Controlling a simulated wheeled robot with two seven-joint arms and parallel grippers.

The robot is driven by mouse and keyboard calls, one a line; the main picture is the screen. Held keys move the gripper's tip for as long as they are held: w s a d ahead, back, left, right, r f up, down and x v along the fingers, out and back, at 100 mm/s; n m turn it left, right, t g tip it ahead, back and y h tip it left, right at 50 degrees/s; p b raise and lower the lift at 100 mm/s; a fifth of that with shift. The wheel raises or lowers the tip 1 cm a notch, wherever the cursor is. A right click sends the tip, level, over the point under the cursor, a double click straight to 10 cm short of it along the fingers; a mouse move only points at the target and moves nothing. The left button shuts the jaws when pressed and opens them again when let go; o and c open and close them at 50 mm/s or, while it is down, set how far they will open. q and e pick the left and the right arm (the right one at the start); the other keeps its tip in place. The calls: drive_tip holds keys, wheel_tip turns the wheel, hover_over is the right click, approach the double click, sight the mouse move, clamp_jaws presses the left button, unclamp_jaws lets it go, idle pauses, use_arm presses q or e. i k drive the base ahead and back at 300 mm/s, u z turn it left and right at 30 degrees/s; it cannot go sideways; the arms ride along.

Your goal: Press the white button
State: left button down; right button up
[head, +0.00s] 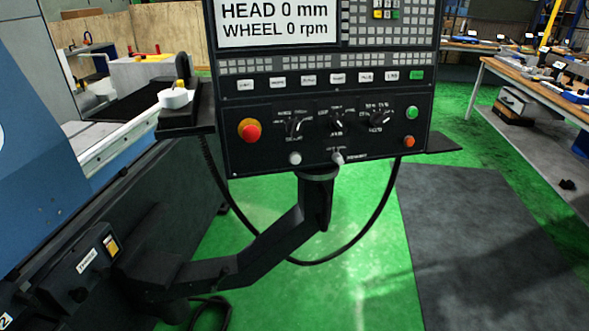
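The white button (295,158) is a small round cap low on the left part of the black control panel (240,162). To its right, at the panel's lower edge, sits a pale joystick-like knob (338,157). Neither of my grippers is in the head view, and nothing covers the white button.
The panel also carries a red emergency knob (250,130), a green button (412,112), an orange button (408,142) and dark rotary dials. A jointed black arm (245,245) holds the panel up, with a hanging cable (375,222). Green floor (350,280) is open in front.

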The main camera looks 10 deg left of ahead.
sight(296, 160)
drive_tip(key=k, duration=1.2)
drive_tip(key=z, duration=0.3)
drive_tip(key=i, duration=0.45)
drive_tip(key=z, duration=0.75)
drive_tip(key=i, duration=1.1)
drive_tip(key=u, duration=0.9)
drive_tip(key=i, duration=0.7)
drive_tip(key=u, duration=0.75)
